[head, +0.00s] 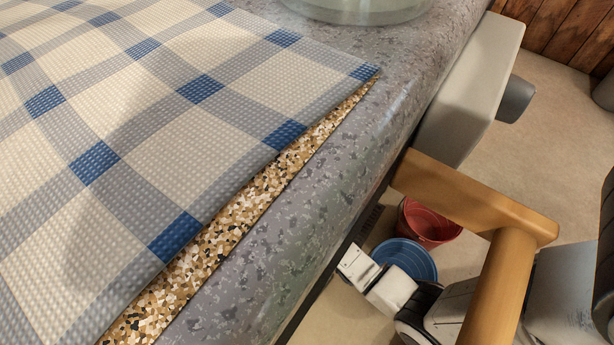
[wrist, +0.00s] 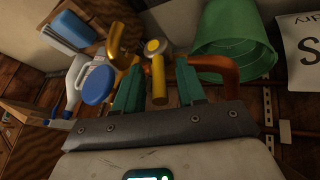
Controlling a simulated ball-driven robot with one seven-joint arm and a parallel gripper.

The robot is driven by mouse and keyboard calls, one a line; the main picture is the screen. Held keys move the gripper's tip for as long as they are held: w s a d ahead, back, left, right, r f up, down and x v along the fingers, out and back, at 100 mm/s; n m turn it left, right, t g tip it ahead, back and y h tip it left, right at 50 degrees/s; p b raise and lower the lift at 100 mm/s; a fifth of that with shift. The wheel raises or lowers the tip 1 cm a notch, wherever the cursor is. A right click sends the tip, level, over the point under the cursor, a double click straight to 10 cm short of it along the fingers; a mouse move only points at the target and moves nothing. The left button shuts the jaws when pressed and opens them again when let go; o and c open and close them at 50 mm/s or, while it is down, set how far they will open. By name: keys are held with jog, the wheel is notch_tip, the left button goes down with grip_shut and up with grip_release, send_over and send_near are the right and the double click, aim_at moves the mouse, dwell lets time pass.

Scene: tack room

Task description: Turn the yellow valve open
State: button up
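The yellow valve appears in the wrist view as a yellow bar (wrist: 159,79) standing between my fingers, with a round yellow piece with a pale centre (wrist: 155,47) just beyond it; how the two join is hard to tell. My gripper (wrist: 158,84) has two green fingers spread apart, one on each side of the bar. A gap shows on both sides, and I cannot tell whether either finger touches it. The head view shows neither the valve nor clearly my gripper's fingers.
In the wrist view, a brass pipe (wrist: 115,42) and blue disc (wrist: 98,85) are left; an orange curved pipe (wrist: 228,72) and green bucket (wrist: 232,38) are right. In the head view, a checked cloth (head: 130,120) covers a counter (head: 262,232); red (head: 430,222) and blue (head: 405,258) containers sit below.

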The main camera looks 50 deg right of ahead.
jog(key=p+v, duration=0.5)
jog(key=v, duration=0.5)
jog(key=shift+a+r, duration=0.2)
jog(key=shift+r, duration=0.1)
jog(key=shift+s, duration=0.15)
